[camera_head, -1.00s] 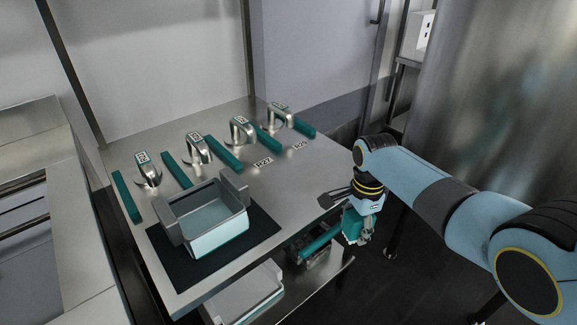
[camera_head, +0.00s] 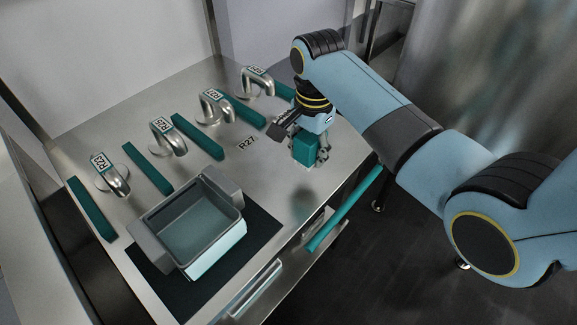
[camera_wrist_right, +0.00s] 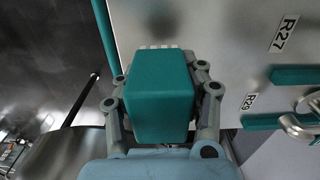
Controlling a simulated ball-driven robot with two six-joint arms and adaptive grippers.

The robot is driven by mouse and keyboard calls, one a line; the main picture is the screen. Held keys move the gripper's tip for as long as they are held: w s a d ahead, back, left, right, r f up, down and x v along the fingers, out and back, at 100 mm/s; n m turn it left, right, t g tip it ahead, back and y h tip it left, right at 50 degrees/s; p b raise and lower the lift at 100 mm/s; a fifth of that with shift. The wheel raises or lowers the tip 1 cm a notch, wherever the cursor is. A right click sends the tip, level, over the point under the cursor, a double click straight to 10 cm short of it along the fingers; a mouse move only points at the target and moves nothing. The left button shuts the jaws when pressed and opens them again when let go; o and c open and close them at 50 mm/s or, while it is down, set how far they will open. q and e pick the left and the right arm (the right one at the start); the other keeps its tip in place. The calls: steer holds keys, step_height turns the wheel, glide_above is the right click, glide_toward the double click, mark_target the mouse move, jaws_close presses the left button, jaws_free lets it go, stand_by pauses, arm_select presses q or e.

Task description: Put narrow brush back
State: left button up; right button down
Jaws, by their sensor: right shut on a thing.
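The narrow brush (camera_head: 305,151) is a teal block held in my right gripper (camera_head: 310,163). In the right wrist view, the brush (camera_wrist_right: 160,95) fills the space between the fingers of the gripper (camera_wrist_right: 160,92), and a row of pale bristles shows at its far end. The gripper is shut on it. In the head view the brush is over the right front part of the steel table (camera_head: 282,185), near its edge. I cannot tell whether the bristles touch the table. A label R27 (camera_head: 247,143) lies on the table left of the brush. My left gripper is not in view.
A grey-teal mould (camera_head: 239,208) stands on a dark mat (camera_head: 262,226) at the front left. Several metal spouts (camera_head: 168,138) and teal bars (camera_head: 197,137) line the back. A long teal rod (camera_head: 345,208) runs below the right edge, near a lower shelf (camera_head: 258,290).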

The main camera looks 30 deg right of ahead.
mark_target(290, 174)
steer(key=w+a+f, duration=0.1)
steer(key=w+a+f+b, duration=0.1)
steer(key=w, duration=0.1)
steer(key=shift+w+a+f, duration=0.15)
steer(key=shift+a+f, duration=0.3)
steer(key=shift+f, duration=0.1)
step_height(290, 174, down, 4)
steer(key=shift+r+b, duration=0.15)
steer(key=shift+b, duration=0.3)
steer(key=c, duration=0.7)
jaws_free()
steer(key=shift+c, duration=0.2)
